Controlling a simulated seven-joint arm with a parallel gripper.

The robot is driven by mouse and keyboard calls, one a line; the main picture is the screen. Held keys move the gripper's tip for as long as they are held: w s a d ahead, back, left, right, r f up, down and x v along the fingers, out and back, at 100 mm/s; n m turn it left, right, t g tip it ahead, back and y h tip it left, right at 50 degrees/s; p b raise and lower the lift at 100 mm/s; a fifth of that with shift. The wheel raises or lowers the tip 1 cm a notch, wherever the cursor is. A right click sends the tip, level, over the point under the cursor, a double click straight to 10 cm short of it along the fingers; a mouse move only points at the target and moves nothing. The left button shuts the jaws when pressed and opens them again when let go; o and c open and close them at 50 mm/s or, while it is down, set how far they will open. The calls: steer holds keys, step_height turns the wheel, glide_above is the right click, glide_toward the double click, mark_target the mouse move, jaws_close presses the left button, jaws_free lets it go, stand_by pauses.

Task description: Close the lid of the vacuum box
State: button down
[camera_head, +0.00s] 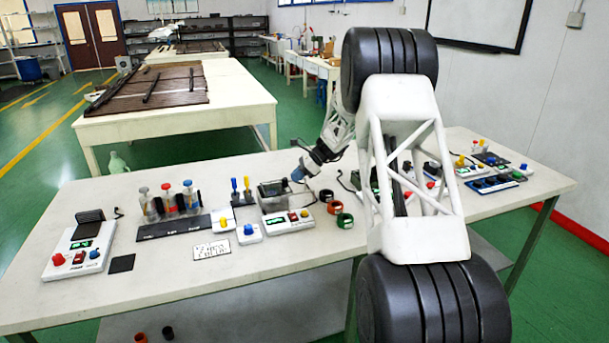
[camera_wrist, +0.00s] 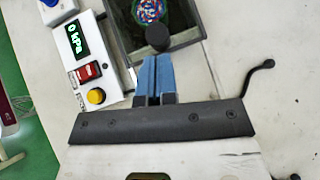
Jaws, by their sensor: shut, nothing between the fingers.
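The vacuum box (camera_head: 272,197) is a small dark-framed clear box on the front table, behind a white control unit. In the wrist view the vacuum box (camera_wrist: 190,38) fills the top centre, with a round multicoloured piece (camera_wrist: 149,10) showing inside. A round black knob (camera_wrist: 157,39) is over the near part of the box; I cannot tell how far the lid is tilted. My gripper (camera_wrist: 156,60) has its blue fingers together, with nothing between them. Their tips are right at the knob; contact is unclear. In the head view my gripper (camera_head: 298,175) is at the box's right side.
The white control unit (camera_wrist: 85,60) reads 0 kPa and has a red switch and a yellow button. Orange and green rings (camera_head: 336,208) stand right of the box. A rack of capped bottles (camera_head: 168,200) stands left. A black cable (camera_wrist: 262,75) lies on the table at right.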

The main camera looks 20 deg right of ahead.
steer(key=shift+w+a, duration=0.1)
steer(key=shift+a, duration=0.25)
steer(key=shift+a, duration=1.2)
glide_toward(286, 179)
steer(key=d, duration=0.1)
steer(key=d+r, duration=0.1)
steer(key=d, duration=0.1)
steer(key=s+d, duration=0.1)
steer(key=d, duration=0.1)
steer(key=shift+r, duration=0.15)
stand_by(0.5)
